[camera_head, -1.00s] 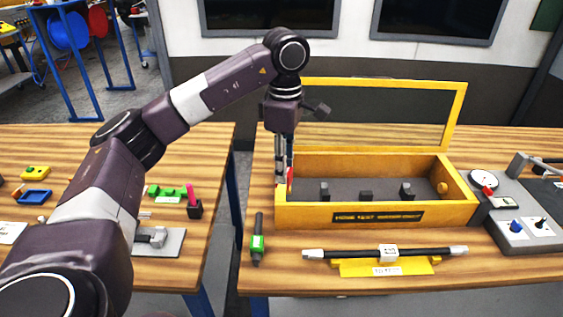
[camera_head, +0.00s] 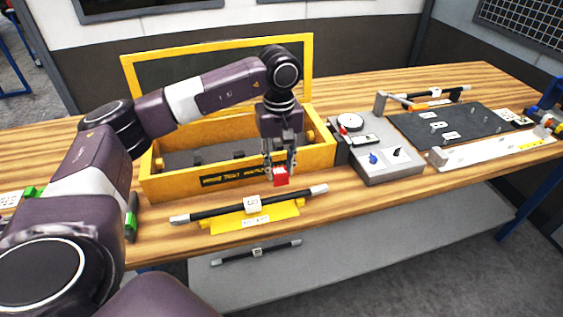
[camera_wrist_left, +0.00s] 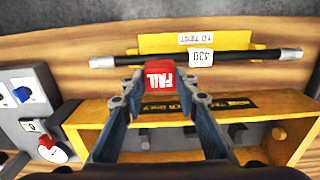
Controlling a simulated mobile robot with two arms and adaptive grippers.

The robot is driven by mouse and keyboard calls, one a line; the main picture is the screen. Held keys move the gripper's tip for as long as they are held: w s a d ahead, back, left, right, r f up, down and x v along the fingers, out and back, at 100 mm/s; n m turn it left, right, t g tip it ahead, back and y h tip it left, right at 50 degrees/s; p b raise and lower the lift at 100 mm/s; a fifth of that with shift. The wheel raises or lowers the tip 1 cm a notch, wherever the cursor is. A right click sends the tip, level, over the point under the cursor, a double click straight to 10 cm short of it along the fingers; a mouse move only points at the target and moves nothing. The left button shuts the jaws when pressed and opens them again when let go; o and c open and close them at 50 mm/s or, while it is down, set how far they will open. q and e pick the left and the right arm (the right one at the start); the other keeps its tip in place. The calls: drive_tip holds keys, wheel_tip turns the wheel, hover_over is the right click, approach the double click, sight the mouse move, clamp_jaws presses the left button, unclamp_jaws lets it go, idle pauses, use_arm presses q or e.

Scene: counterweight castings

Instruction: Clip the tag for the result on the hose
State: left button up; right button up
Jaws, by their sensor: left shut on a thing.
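My left gripper (camera_head: 279,172) is shut on a red tag (camera_head: 281,180). In the left wrist view the red tag (camera_wrist_left: 159,77) reads "FAIL" and sits between the fingertips (camera_wrist_left: 160,92). The black hose (camera_head: 225,208) with silver ends lies on a yellow stand (camera_head: 272,214) on the bench, with a white number label (camera_head: 253,204) around its middle. In the left wrist view the hose (camera_wrist_left: 239,55) runs just beyond the tag, and its label (camera_wrist_left: 200,58) is to the right of the tag. I cannot tell whether tag and hose touch. My right gripper is not in view.
The yellow test box (camera_head: 160,186) with its lid up stands behind the hose. A grey gauge panel (camera_head: 392,172) is to its right. A green-banded pen-like tool (camera_head: 131,217) lies at left. Another hose (camera_head: 256,252) lies on the lower shelf (camera_head: 330,262).

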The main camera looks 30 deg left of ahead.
sight(279, 196)
use_arm(q)
drive_tip(key=shift+s+a, duration=0.15)
drive_tip(key=shift+a, duration=0.1)
drive_tip(key=shift+d+f, duration=0.1)
drive_tip(key=shift+d, duration=0.05)
drive_tip(key=shift+f+b, duration=0.9)
drive_tip(key=shift+b, duration=0.05)
drive_tip(key=shift+f+b, duration=1.3)
drive_tip(key=shift+f, duration=0.45)
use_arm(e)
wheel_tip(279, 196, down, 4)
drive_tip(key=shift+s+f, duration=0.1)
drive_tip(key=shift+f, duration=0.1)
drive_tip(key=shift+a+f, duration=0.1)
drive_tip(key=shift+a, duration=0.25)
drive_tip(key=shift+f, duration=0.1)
use_arm(q)
drive_tip(key=shift+b, duration=0.3)
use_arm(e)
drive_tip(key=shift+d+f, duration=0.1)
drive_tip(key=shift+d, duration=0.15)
use_arm(q)
drive_tip(key=shift+f+b, duration=1.1)
drive_tip(key=shift+f, duration=0.2)
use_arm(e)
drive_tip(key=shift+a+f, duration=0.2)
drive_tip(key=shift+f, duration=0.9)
